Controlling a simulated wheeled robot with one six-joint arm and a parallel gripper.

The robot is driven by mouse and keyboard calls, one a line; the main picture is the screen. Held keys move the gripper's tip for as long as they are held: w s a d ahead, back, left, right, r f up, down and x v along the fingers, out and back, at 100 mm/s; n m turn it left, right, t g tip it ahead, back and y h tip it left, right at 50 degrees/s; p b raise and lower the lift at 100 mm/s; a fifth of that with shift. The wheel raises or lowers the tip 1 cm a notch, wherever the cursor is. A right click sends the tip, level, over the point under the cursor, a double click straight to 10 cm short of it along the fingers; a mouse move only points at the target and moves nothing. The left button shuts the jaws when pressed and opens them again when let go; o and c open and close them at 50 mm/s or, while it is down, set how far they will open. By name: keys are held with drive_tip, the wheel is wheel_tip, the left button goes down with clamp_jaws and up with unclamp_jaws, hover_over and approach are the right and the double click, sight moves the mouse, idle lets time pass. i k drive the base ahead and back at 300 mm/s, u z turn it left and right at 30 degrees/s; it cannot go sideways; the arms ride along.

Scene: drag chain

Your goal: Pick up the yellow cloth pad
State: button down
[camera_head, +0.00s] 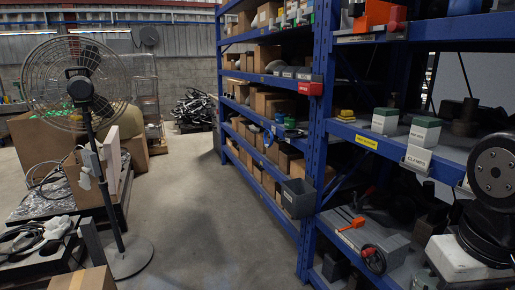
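A small yellow item (346,114), which looks like the yellow cloth pad, lies on a middle shelf of the blue rack, near its front edge and beside the upright. It is small in the picture, so its folds and exact shape cannot be made out. It sits above and left of a yellow shelf label (366,142). My gripper is not in view, and nothing is seen touching the pad.
White boxes with green lids (385,120) stand right of the pad. The blue rack upright (318,130) is to its left. A grey bin (298,199) juts from the rack. A fan (84,90) stands at left. The aisle floor (200,225) is clear.

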sight(346, 116)
drive_tip(key=z, duration=0.85)
drive_tip(key=k, duration=0.45)
drive_tip(key=u, duration=1.55)
drive_tip(key=i, duration=1.55)
drive_tip(key=z, duration=0.6)
drive_tip(key=i, duration=0.85)
drive_tip(key=z, duration=0.7)
